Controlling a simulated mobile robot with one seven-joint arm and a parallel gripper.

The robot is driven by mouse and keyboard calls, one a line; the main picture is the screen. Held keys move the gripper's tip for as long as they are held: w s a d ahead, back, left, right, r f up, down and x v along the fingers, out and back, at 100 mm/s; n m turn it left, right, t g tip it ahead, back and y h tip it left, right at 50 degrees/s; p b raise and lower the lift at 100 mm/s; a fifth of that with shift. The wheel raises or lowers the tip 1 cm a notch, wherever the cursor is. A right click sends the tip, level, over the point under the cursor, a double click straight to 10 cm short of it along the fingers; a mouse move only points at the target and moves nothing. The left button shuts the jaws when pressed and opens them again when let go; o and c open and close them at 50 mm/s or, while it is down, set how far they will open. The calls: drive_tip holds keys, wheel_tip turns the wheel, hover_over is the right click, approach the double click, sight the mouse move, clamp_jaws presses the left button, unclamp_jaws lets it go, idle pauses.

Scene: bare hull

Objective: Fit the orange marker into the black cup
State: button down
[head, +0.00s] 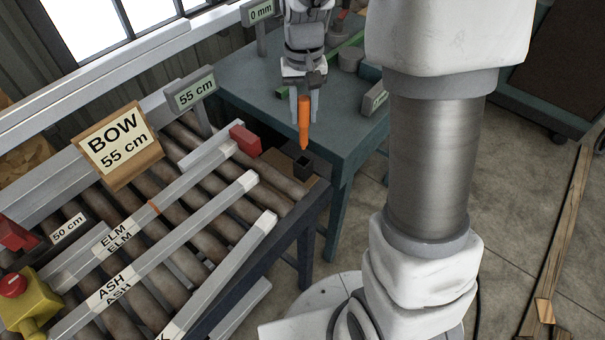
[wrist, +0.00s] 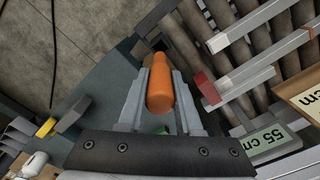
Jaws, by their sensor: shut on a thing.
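My gripper (head: 304,98) is shut on the orange marker (head: 304,122), which hangs upright with its pointed tip down. In the wrist view the marker (wrist: 160,88) sits between the two fingers. The black cup (head: 303,165) looks small and square and stands on a brown patch at the near right end of the roller bench. In the head view the marker's tip shows just above the cup's top, apart from it; the depth between them is hard to tell. In the wrist view I cannot make out the cup clearly; the marker may hide it.
A red block (head: 245,140) lies left of the cup, at the end of a light bar. Bars labelled ELM (head: 115,238) and ASH (head: 113,288) lie across the rollers. A green table (head: 345,130) with small items stands behind. A BOW 55 cm sign (head: 118,145) stands left.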

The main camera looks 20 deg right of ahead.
sight(303, 144)
wheel_tip(303, 144, down, 10)
drive_tip(key=shift+r+b, duration=0.1)
drive_tip(key=shift+b, duration=0.25)
drive_tip(key=shift+f, duration=0.25)
drive_tip(key=c, duration=0.6)
unclamp_jaws()
drive_tip(key=shift+r, duration=0.15)
